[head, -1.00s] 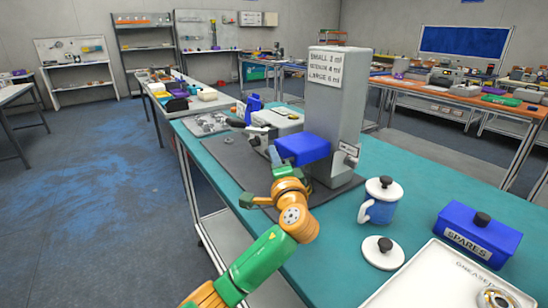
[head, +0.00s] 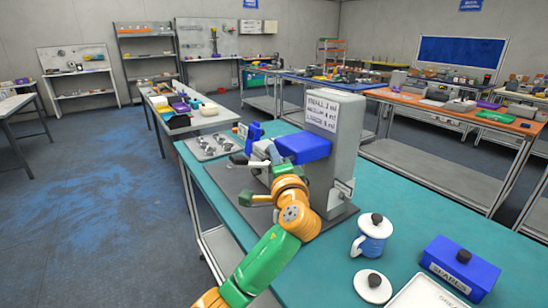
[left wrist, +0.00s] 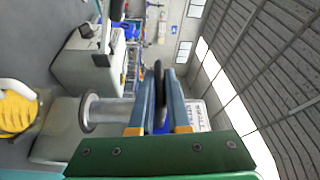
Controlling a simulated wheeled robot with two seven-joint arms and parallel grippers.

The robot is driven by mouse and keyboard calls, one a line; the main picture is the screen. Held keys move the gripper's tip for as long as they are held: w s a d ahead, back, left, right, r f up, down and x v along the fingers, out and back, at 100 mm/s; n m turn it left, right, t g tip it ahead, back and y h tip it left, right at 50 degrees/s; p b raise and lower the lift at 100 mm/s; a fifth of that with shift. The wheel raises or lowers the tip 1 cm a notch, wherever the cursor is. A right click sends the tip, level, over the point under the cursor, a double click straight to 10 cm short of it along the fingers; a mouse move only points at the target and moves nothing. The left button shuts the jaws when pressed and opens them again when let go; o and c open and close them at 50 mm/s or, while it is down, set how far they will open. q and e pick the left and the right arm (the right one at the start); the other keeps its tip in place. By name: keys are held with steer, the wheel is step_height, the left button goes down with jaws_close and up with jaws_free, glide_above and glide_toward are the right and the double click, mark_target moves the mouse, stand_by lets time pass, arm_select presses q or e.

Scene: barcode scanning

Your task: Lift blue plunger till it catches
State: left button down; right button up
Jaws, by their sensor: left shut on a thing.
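The blue block (head: 304,147), which I take to be the plunger, juts from the side of a tall grey machine (head: 343,110) that bears a text label. It stands at about the height of the label's lower edge. My left gripper (head: 272,154) is up against the block's left end; the contact is small and partly hidden. In the left wrist view, the left gripper (left wrist: 159,78) is shut on a narrow dark part between its fingers. Whether this is a handle of the blue block cannot be told. My right gripper is out of view.
A blue-and-white lidded mug (head: 372,238), a loose white lid (head: 371,287), a blue SPARES box (head: 460,268) and a white tray (head: 425,296) are on the teal bench (head: 330,255). A metal tray (head: 209,146) of small parts lies at the far end.

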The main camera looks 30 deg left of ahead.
arm_select(q)
steer(key=shift+r, duration=0.45)
steer(key=c, duration=0.9)
jaws_free()
steer(key=shift+a+f, duration=0.1)
steer(key=shift+s+d+f+b, duration=0.2)
steer(key=shift+d+b, duration=0.1)
steer(key=b+v, duration=0.1)
steer(key=v, duration=0.5)
steer(key=shift+s+d+b, duration=0.15)
steer(key=shift+s+b, duration=0.05)
steer(key=shift+b, duration=0.2)
